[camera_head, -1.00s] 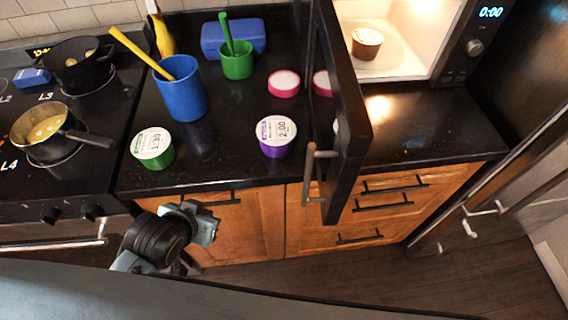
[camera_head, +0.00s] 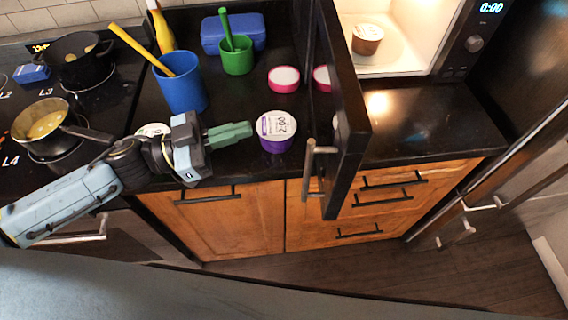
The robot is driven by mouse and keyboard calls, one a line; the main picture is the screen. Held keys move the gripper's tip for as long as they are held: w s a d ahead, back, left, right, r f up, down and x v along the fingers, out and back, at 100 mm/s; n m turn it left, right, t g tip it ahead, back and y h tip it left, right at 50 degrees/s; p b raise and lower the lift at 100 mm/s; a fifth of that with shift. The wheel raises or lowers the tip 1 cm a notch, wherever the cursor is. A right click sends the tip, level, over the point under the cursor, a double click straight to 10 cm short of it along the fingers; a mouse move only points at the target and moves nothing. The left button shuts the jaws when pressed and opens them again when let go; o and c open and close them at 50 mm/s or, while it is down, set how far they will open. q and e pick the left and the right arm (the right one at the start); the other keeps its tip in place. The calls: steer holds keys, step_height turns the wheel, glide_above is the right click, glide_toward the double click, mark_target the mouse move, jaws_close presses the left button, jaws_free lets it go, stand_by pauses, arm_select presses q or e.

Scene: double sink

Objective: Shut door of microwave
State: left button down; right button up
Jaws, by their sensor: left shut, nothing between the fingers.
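The microwave (camera_head: 462,45) stands at the upper right with its lit inside showing. Its black door (camera_head: 347,110) is swung wide open toward me, with a metal handle (camera_head: 310,170) on its left face. A small brown cup with a pale lid (camera_head: 367,39) sits inside on the plate. My left gripper (camera_head: 248,131) is shut and empty, above the counter, to the left of the door and apart from it. It points right, close to a purple-sided cup (camera_head: 277,131); whether they touch I cannot tell. My right gripper is not in view.
A blue cup (camera_head: 183,92), a green cup (camera_head: 238,58), a pink-rimmed cup (camera_head: 284,79) and a blue box (camera_head: 220,32) stand on the black counter (camera_head: 425,125). Pots sit on the stove at left. The counter before the microwave is clear.

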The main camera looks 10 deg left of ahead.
arm_select(q)
steer(key=s+a+m+g, duration=0.4)
steer(key=s+a+g, duration=0.1)
steer(key=g, duration=0.3)
steer(key=d+p, duration=0.2)
steer(key=d, duration=1.2)
steer(key=shift+s+d+f, duration=0.2)
steer(key=shift+s+f, duration=0.15)
